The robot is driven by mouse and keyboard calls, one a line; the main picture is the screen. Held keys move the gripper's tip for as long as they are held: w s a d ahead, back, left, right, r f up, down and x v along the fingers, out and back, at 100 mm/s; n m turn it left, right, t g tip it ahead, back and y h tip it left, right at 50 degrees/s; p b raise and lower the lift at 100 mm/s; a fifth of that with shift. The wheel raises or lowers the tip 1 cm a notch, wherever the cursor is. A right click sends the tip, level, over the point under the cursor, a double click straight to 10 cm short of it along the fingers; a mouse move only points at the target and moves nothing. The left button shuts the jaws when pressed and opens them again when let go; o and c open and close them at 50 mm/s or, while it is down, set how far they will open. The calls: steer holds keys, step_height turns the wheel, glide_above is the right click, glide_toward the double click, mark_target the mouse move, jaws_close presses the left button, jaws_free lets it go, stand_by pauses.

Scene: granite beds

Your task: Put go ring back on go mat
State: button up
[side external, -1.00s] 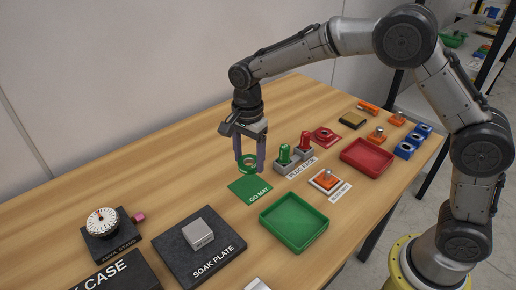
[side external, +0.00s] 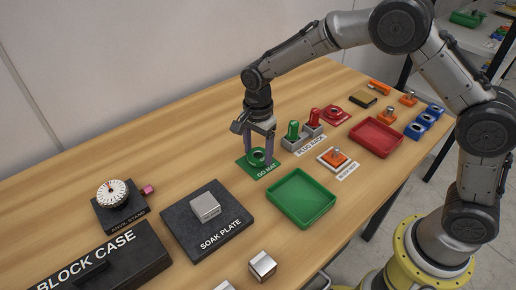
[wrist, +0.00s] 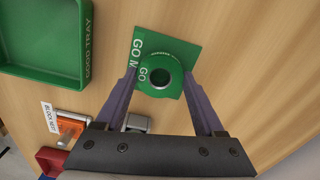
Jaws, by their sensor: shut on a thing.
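The green go ring (side external: 257,157) is between the fingertips of my gripper (side external: 258,160), at the green go mat (side external: 270,169). In the wrist view the go ring (wrist: 146,77) has a dark centre hole with a metal rim and lies over the go mat (wrist: 190,43), inside its outline. My gripper (wrist: 160,84) has a finger on either side of the ring and is shut on it. The ring looks down at mat level; I cannot tell whether it touches the mat. Part of the mat's lettering is covered by the ring.
The plug rack (side external: 304,142) with a green and a red plug stands close to the right of the mat. The green tray (side external: 301,199) lies in front. The soak plate (side external: 190,238) with a steel block is at left. Wood behind the mat is clear.

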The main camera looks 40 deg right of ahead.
steer(key=shift+f, duration=0.5)
stand_by(0.3)
steer(key=o, duration=1.6)
steer(key=shift+f, duration=0.1)
